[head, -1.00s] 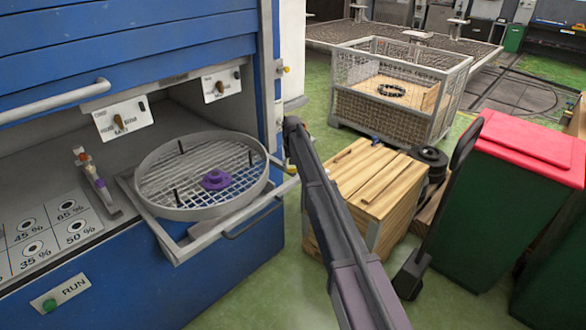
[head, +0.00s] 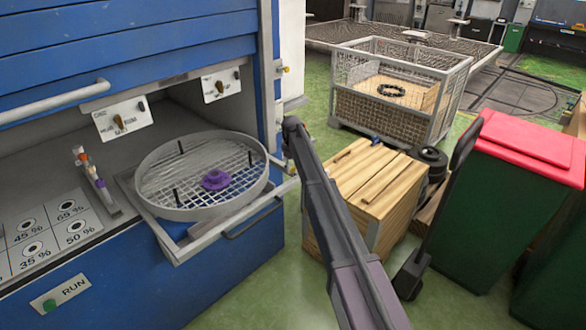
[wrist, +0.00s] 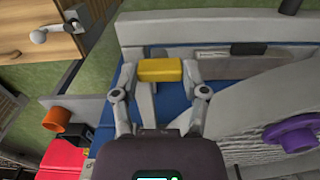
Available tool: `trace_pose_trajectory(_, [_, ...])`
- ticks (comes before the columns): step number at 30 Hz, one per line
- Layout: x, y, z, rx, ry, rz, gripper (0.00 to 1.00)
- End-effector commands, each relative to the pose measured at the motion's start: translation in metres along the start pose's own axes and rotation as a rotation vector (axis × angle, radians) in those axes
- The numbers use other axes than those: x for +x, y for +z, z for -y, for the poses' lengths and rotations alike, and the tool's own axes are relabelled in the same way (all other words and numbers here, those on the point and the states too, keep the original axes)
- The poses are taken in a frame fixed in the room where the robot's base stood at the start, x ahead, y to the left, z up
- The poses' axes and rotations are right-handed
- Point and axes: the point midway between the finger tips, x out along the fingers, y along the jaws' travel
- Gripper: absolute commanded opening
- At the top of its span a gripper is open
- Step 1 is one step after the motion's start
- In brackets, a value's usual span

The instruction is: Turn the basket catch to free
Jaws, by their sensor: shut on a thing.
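The round basket (head: 200,212) with a mesh floor sits on the pulled-out tray of the blue machine, with a purple knob (head: 214,179) at its middle. In the wrist view, part of the basket (wrist: 235,150) and the purple knob (wrist: 290,133) show at lower right. A yellow block (wrist: 160,70), apparently the handle of the basket catch, lies between the fingertips of my gripper (wrist: 160,72). The gripper is shut on it. A grey bar shows just below the block. In the head view my arm hides the gripper and the catch.
A wooden crate (head: 368,185) stands right of the tray, close to my arm. A green bin with a red lid (head: 530,145) is at right. A wire cage (head: 385,115) stands behind. Green floor (head: 255,295) shows in front.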

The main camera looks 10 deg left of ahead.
Motion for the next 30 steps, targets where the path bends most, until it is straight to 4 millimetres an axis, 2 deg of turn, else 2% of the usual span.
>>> trace_pose_trajectory(14, [0.0002, -0.001, 0.0025, -0.02, -0.004, -0.001, 0.09])
trace_pose_trajectory(15, [0.0002, -0.001, 0.0025, -0.02, -0.004, -0.001, 0.69])
trace_pose_trajectory(17, [0.0002, -0.0009, 0.0023, -0.019, -0.004, -0.001, 0.87])
trace_pose_trajectory(18, [0.0001, -0.0008, 0.0021, -0.018, -0.003, -0.001, 0.91])
trace_pose_trajectory(30, [0.0001, -0.0001, 0.0007, -0.016, -0.001, 0.0, 0.91])
